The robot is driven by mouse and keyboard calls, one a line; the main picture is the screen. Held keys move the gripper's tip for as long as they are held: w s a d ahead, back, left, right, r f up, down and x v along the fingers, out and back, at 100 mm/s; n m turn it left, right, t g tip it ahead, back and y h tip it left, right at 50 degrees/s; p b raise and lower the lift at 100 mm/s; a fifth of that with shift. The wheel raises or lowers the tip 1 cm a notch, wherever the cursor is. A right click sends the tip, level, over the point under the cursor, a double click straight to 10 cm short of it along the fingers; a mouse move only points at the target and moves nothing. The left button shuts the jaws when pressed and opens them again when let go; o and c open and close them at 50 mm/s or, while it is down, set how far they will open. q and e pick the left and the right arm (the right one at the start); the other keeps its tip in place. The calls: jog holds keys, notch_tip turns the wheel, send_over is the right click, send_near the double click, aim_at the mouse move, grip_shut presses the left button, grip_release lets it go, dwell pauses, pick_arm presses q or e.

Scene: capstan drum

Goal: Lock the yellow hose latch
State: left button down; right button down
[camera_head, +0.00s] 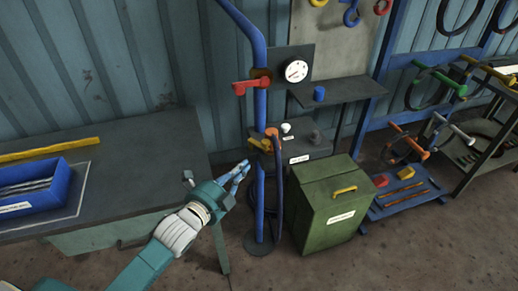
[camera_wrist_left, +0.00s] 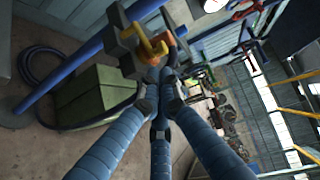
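The yellow hose latch (camera_head: 259,145) sits on a dark bracket on the upright blue pipe (camera_head: 259,195), beside an orange fitting (camera_head: 272,132) with a dark hose hanging from it. In the left wrist view the yellow latch (camera_wrist_left: 153,45) shows just beyond the fingertips, at the top centre. My left gripper (camera_head: 244,167) is below and left of the latch, apart from it. Its blue fingers (camera_wrist_left: 160,102) draw together at the tips with nothing seen between them. My right gripper is in neither view.
A red lever (camera_head: 250,85) and a gauge (camera_head: 296,71) are above the latch. A green box (camera_head: 330,205) stands right of the pipe. A dark workbench (camera_head: 135,145) with a blue tray (camera_head: 35,190) is at left. Open floor lies in front.

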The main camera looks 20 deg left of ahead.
aim_at(265, 145)
pick_arm(q)
jog(key=p+x, duration=0.2)
jog(key=x, duration=0.8)
jog(key=shift+f, duration=0.1)
jog(key=shift+w+d+b, duration=0.25)
jog(key=shift+w+b, duration=0.1)
jog(key=shift+w, duration=0.1)
jog(key=shift+s+r, duration=0.1)
jog(key=shift+r, duration=0.25)
